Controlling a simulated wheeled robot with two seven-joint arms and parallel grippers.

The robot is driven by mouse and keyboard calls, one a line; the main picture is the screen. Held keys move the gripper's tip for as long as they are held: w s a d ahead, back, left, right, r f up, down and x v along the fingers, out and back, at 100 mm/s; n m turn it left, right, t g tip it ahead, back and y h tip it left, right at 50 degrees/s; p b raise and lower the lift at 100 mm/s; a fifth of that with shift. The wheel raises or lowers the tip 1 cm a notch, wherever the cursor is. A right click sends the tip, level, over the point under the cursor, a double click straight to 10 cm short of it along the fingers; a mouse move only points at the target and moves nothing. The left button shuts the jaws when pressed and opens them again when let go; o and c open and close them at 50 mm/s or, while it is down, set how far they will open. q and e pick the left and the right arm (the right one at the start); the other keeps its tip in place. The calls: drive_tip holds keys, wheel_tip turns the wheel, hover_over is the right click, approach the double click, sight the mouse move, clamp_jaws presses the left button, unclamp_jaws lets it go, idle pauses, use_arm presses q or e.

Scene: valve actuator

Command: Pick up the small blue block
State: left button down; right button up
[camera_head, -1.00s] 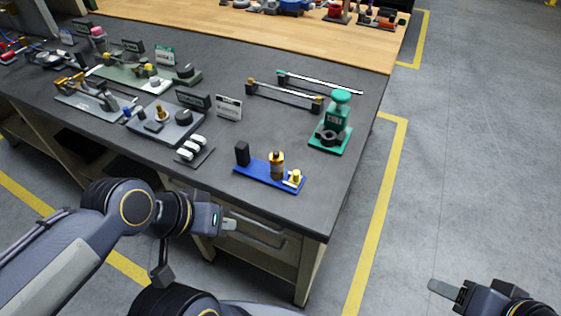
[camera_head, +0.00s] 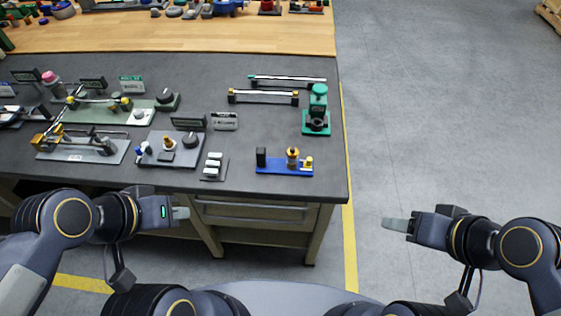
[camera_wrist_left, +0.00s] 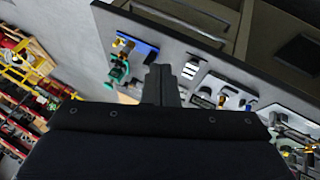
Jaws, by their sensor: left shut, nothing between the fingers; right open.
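The clearest blue item is a low blue block-like base (camera_head: 285,173) near the front right of the dark bench top. It carries a black block, a brass cylinder and a small brass fitting. It also shows in the left wrist view (camera_wrist_left: 146,48). A much smaller blue piece (camera_head: 140,150) sits on a grey plate further left; I cannot tell its shape. My left gripper (camera_head: 184,213) is shut and empty, in front of the bench's front edge and left of the blue base. My right gripper (camera_head: 388,225) is open and empty, right of the bench, over the floor.
A green press (camera_head: 317,115) stands behind the blue base. Several valve fixtures fill the bench's left half, and small white switches (camera_head: 213,165) lie left of the base. The bench's right edge is near it. The drawer front (camera_head: 250,212) faces me.

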use_arm(q)
drive_tip(key=c, duration=2.1)
unclamp_jaws()
drive_tip(key=shift+w+d, duration=0.15)
drive_tip(key=shift+d, duration=0.1)
drive_tip(key=o, duration=0.5)
drive_tip(key=shift+w+a+r, duration=0.2)
drive_tip(key=shift+w+r, duration=0.05)
drive_tip(key=o, duration=0.5)
drive_tip(key=w, duration=0.2)
drive_tip(key=w+r+g, duration=0.1)
drive_tip(key=w, duration=0.2)
drive_tip(key=w+g, duration=0.1)
drive_tip(key=w, duration=0.2)
drive_tip(key=shift+w+a+r, duration=0.15)
drive_tip(key=shift+a+r, duration=0.15)
drive_tip(key=m+g+y, duration=0.2)
drive_tip(key=g+y, duration=0.2)
hover_over(261, 157)
drive_tip(key=w, duration=0.2)
drive_tip(key=f, duration=1.3)
drive_tip(key=shift+a+f+b, duration=0.25)
drive_tip(key=shift+b, duration=0.05)
wheel_tip(261, 157, down, 6)
drive_tip(key=shift+d+f, duration=0.1)
drive_tip(key=shift+d, duration=0.05)
drive_tip(key=shift+s+f, duration=0.15)
drive_tip(key=shift+f, duration=1.4)
drive_tip(key=shift+s+f, duration=0.1)
drive_tip(key=shift+f, duration=1.45)
